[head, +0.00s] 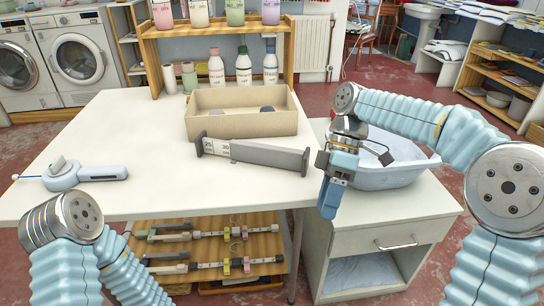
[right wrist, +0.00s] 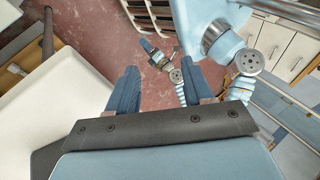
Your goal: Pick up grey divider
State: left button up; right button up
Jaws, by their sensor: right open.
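The grey divider (head: 268,155) lies on the white table in front of an open cardboard box. It is a long bar with upright end plates and a white label with numbers on its left part. My right gripper (head: 328,200) hangs fingers-down to the right of the divider's right end, apart from it, past the table's right edge. In the right wrist view its two blue fingers (right wrist: 160,88) stand wide apart, with nothing between them. The divider is not visible there. My left arm shows at lower left in the head view; its gripper is not visible there.
The cardboard box (head: 240,122) stands behind the divider. A pale blue basin (head: 385,175) sits on the low cabinet (head: 425,212), close to my right gripper. Bottles (head: 243,66) stand behind the box. The table front is clear.

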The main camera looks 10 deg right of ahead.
jog(key=w+a+r+t, duration=0.45)
jog(key=w+r, duration=0.25)
jog(key=w, duration=0.2)
jog(key=m+t, duration=0.2)
send_near(275, 147)
jog(key=shift+s+f, duration=0.5)
jog(key=shift+s, duration=0.15)
jog(key=shift+w+t, duration=0.3)
jog(key=shift+t, duration=0.05)
jog(key=x, duration=0.6)
jog(key=shift+w, duration=0.2)
jog(key=x, duration=0.5)
jog(key=shift+s+a+f, duration=0.15)
jog(key=shift+a, duration=0.05)
grip_shut()
